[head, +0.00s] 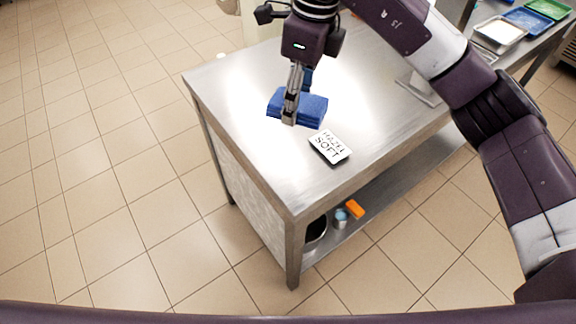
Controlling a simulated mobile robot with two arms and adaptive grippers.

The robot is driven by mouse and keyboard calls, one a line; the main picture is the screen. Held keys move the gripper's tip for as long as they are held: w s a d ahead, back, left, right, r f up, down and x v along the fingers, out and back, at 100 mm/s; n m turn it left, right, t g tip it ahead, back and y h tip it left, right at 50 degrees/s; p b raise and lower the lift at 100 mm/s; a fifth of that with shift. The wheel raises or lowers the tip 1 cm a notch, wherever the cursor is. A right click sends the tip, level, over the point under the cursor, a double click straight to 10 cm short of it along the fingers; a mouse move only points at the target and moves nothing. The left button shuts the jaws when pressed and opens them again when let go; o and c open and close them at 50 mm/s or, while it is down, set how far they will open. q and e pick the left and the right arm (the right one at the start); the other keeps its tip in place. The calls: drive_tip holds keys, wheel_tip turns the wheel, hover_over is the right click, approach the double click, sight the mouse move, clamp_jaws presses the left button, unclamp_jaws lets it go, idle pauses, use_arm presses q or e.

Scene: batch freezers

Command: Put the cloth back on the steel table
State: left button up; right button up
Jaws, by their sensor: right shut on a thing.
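The folded blue cloth (312,110) is at the steel table (240,95), near its left end. My right gripper (289,118) points down and is shut on the cloth, with its fingers in front of the cloth's middle. I cannot tell whether the cloth touches the table top or is held just above it. My left gripper is not in view.
White, blue and green trays (500,32) stand at the upper right. An orange item (355,209) and small containers sit on the lower shelf. The table's left end is clear.

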sight(287, 165)
drive_tip(key=shift+w+a+r+m, duration=0.2)
drive_tip(key=shift+a+r+m, duration=0.4)
drive_tip(key=shift+a+m, duration=0.25)
drive_tip(key=shift+f, duration=0.15)
wheel_tip(287, 165, down, 19)
drive_tip(key=p, duration=0.5)
drive_tip(key=shift+f, duration=0.2)
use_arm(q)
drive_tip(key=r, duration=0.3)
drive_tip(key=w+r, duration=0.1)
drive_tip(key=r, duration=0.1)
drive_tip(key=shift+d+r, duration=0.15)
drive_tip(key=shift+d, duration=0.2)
use_arm(e)
drive_tip(key=shift+f, duration=0.15)
drive_tip(key=o, duration=0.6)
drive_tip(key=shift+f, duration=0.1)
drive_tip(key=o, duration=0.5)
drive_tip(key=shift+m, duration=0.25)
